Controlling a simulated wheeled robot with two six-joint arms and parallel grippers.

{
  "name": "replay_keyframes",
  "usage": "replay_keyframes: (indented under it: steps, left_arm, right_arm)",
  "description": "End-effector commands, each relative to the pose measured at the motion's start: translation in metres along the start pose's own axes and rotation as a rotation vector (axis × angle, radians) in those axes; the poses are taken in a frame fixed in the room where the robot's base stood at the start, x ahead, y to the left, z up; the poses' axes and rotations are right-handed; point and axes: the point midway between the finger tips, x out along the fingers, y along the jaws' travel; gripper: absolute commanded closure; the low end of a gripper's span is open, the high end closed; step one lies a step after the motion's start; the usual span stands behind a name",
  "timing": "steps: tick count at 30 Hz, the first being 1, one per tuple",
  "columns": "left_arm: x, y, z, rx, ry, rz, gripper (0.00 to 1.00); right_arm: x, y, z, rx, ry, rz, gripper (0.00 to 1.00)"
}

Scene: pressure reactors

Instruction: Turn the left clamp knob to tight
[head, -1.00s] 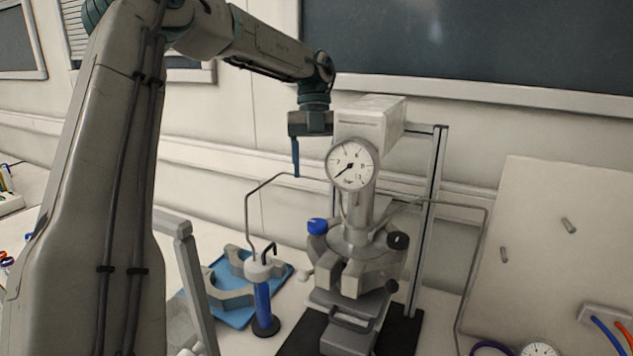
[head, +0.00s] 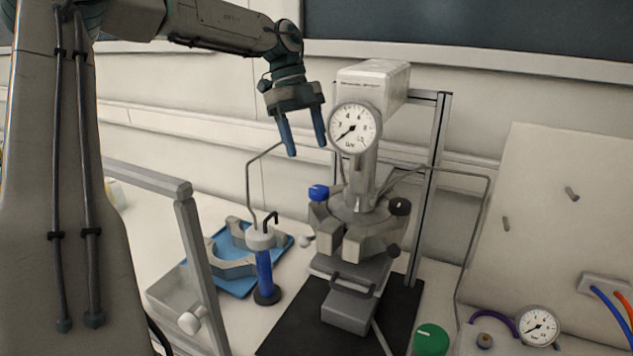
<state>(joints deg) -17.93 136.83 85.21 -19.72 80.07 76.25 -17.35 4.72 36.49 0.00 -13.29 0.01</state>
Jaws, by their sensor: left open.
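The pressure reactor (head: 357,208) stands right of centre in the head view, with a round gauge (head: 353,128) on its head. A split clamp (head: 369,239) sits around the vessel below the head. A blue knob (head: 319,192) is on the reactor's left side and a black knob (head: 400,206) on its right; I cannot tell which is the clamp knob. My left gripper (head: 305,150) is open and empty, pointing down, with two blue fingers apart. It is above and slightly left of the blue knob, touching nothing. My right gripper is out of view.
A blue tray (head: 268,276) with loose clamp halves lies left of the reactor. A blue cylinder (head: 264,278) with a bent tube stands beside it. A grey frame post (head: 196,260) rises at the front left. A green knob (head: 431,339) and a small gauge (head: 539,325) are front right.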

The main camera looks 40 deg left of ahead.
Motion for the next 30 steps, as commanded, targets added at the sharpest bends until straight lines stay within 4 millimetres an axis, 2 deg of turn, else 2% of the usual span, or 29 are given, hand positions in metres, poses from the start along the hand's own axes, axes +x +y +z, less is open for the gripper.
replay_keyframes:
  steps: [9,15,26,27,30]
  left_arm:
    - [0.058,0.001,-0.001,0.002,0.003,0.005,0.39]
    - [0.084,0.001,-0.001,0.002,0.002,0.004,0.39]
    - [0.092,0.000,0.000,0.003,0.001,0.001,0.39]
    - [0.092,0.000,0.000,0.003,0.001,0.001,0.41]
    - [0.092,0.000,0.000,0.003,0.001,0.001,0.60]
  right_arm:
    - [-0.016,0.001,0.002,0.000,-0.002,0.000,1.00]
    - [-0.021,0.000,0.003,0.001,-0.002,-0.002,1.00]
    - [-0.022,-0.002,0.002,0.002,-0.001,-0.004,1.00]
    - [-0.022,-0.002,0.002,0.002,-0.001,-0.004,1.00]
    - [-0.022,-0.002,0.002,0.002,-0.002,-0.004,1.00]
